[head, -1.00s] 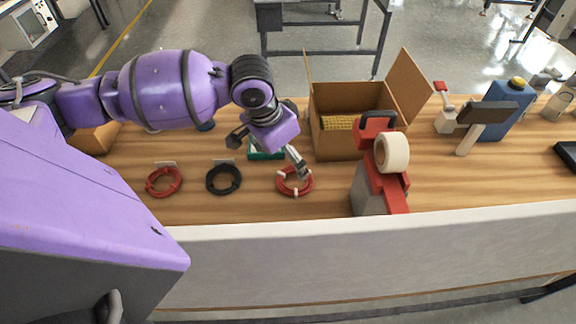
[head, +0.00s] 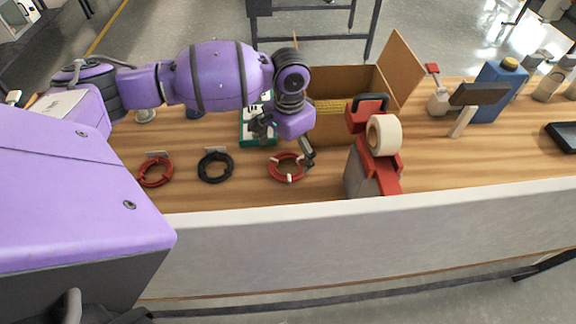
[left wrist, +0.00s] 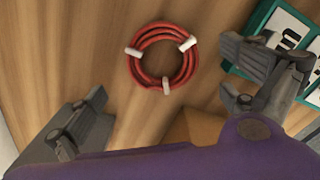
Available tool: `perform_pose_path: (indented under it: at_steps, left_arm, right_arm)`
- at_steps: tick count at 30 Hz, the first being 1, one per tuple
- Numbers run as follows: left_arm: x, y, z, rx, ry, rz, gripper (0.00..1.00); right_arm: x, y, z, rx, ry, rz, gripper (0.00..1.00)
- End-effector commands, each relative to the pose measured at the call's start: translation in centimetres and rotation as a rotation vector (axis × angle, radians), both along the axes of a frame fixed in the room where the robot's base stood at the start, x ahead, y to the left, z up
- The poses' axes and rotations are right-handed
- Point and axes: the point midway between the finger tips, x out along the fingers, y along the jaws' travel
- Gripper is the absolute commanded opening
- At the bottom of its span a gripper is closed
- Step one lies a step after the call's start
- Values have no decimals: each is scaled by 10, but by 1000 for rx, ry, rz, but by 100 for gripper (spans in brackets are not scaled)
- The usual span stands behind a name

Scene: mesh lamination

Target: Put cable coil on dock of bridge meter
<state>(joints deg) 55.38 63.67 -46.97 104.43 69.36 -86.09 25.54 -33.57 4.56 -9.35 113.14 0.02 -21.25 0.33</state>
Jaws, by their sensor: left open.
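A red cable coil with white ties (head: 273,171) lies flat on the wooden bench; it also shows in the left wrist view (left wrist: 138,72). My left gripper (head: 285,143) is open above the bench, at the far side of this coil. In the left wrist view the open fingers (left wrist: 165,95) stand apart on either side, with the coil beyond them and nothing between. A teal device with white panels, likely the bridge meter (head: 246,130), lies behind the gripper, partly hidden by it; its corner shows in the left wrist view (left wrist: 262,22). I cannot make out its dock. My right gripper is not in view.
Another red coil (head: 142,178) and a black coil (head: 203,173) lie to the left, each with a small card behind. An open cardboard box (head: 345,136) stands behind right. A red tape dispenser (head: 388,170) stands close on the right. A blue bottle (head: 497,92) is farther right.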

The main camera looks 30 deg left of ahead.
Motion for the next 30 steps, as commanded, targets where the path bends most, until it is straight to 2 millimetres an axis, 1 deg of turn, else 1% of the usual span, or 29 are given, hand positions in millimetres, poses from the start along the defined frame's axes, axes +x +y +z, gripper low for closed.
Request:
perform_pose_path:
  at_steps: [7, 10, 15, 27, 28, 30]
  left_arm:
    - [2, 1, -38, 0, 1, 0, 100]
    - [3, 1, -43, 0, -2, -1, 100]
    - [3, 1, -42, 1, -4, -1, 100]
    - [3, 1, -42, 0, -3, -1, 47]
    - [3, 1, -42, 0, -3, -1, 46]
    - [3, 1, -42, 0, -3, -1, 46]
  right_arm:
    - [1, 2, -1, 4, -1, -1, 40]
    - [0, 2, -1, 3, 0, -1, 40]
    - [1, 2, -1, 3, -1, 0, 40]
    - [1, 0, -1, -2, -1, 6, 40]
    - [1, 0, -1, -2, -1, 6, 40]
    - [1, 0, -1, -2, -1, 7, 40]
